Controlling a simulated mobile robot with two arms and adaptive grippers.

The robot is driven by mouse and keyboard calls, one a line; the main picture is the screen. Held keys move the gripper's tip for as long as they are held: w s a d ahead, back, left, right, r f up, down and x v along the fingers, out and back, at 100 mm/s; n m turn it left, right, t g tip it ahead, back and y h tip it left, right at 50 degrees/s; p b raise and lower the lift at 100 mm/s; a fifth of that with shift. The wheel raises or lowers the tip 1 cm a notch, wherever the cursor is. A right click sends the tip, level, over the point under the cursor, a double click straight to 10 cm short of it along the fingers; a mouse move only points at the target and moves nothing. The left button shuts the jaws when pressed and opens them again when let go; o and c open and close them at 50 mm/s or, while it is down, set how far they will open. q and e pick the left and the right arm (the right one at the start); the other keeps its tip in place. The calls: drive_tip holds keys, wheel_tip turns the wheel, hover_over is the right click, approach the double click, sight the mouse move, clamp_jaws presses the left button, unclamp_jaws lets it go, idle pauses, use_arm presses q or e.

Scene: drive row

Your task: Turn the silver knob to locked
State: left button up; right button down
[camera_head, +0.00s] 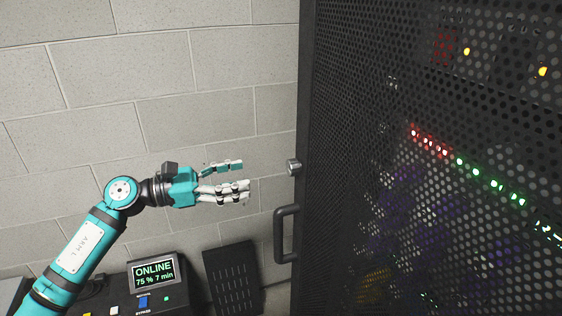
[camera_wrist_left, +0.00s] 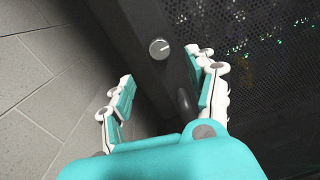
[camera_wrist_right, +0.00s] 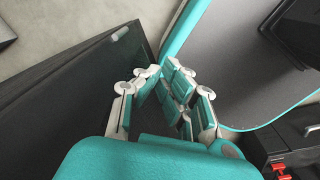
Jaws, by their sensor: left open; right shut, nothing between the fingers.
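The silver knob (camera_head: 293,166) sticks out from the dark edge of the perforated rack door, above the door handle. In the left wrist view the knob (camera_wrist_left: 159,48) is a round silver disc with a mark on its face, ahead of and between my fingers. My left gripper (camera_head: 243,178) is open and empty, left of the knob and apart from it; its fingers also show in the left wrist view (camera_wrist_left: 165,88). My right gripper (camera_wrist_right: 160,82) is shut and empty in the right wrist view, away from the knob. The head view does not show it.
The perforated rack door (camera_head: 430,200) fills the right side, with lights behind it. A dark handle (camera_head: 285,234) stands out below the knob. A console with an ONLINE screen (camera_head: 154,271) is at lower left. A pale block wall (camera_head: 200,100) stands behind my left arm.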

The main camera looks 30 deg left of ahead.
sight(288, 168)
use_arm(q)
drive_tip(key=p+x, duration=0.3)
drive_tip(key=x, duration=0.6)
drive_tip(key=shift+w+r, duration=0.1)
drive_tip(key=shift+w, duration=0.05)
drive_tip(key=shift+w+d+p, duration=0.25)
drive_tip(key=shift+p, duration=0.1)
use_arm(e)
drive_tip(key=r, duration=0.1)
drive_tip(key=w+r, duration=0.1)
drive_tip(key=r, duration=0.2)
drive_tip(key=shift+w+a+r, duration=0.25)
drive_tip(key=shift+w+a, duration=0.1)
use_arm(q)
drive_tip(key=c, duration=1.1)
use_arm(e)
drive_tip(key=shift+w, duration=0.15)
